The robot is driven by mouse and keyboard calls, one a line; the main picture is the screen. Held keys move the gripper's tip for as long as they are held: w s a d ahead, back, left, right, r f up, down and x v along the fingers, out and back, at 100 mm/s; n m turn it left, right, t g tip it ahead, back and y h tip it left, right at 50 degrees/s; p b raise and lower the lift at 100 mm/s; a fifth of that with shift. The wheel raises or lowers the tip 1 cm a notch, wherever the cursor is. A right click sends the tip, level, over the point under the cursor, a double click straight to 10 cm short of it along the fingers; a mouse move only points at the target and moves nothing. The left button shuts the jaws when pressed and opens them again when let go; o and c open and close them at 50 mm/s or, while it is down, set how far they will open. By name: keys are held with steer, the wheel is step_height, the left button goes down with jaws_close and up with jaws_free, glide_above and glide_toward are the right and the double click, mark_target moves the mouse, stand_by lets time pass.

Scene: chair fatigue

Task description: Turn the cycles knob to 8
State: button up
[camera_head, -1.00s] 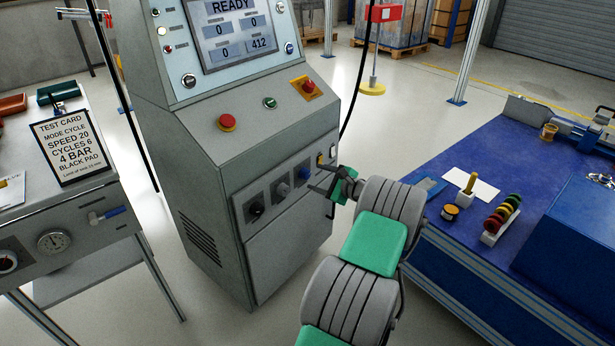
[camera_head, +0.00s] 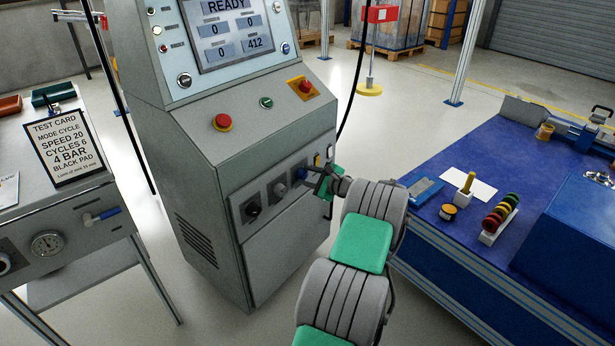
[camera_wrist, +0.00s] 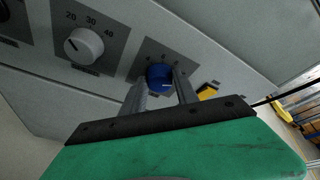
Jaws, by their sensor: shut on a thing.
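The blue knob (camera_wrist: 159,73) sits on a dark square plate on the lower front panel of the grey cabinet. In the head view the knob (camera_head: 301,173) is partly hidden by my gripper (camera_head: 312,178). In the wrist view the fingers of my gripper (camera_wrist: 160,88) reach the panel on either side of the blue knob and are shut on it. A pale mark shows on the knob's face. Small digits stand around it, too small to read surely. The test card (camera_head: 63,146) on the left bench reads "CYCLES 6".
A grey knob (camera_wrist: 84,46) marked 20, 30, 40 is left of the blue one; a black knob (camera_head: 253,209) is farther left. A yellow switch (camera_wrist: 207,92) is close on the right. A blue workbench (camera_head: 440,252) stands right.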

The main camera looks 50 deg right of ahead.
jaws_close()
steer(key=shift+n+h, duration=0.3)
steer(key=n+b, duration=0.1)
steer(key=n+h+b, duration=0.1)
steer(key=n+b, duration=0.1)
steer(key=shift+a+f+n+t+h, duration=0.25)
steer(key=shift+f+n+t+h, duration=0.05)
steer(key=shift+f+n+t, duration=0.1)
steer(key=shift+n+h+b, duration=0.3)
steer(key=shift+n+b, duration=0.4)
steer(key=shift+n, duration=0.1)
steer(key=shift+r+t, duration=0.1)
steer(key=shift+t, duration=0.2)
steer(key=o, duration=0.9)
jaws_free()
steer(key=shift+c, duration=0.2)
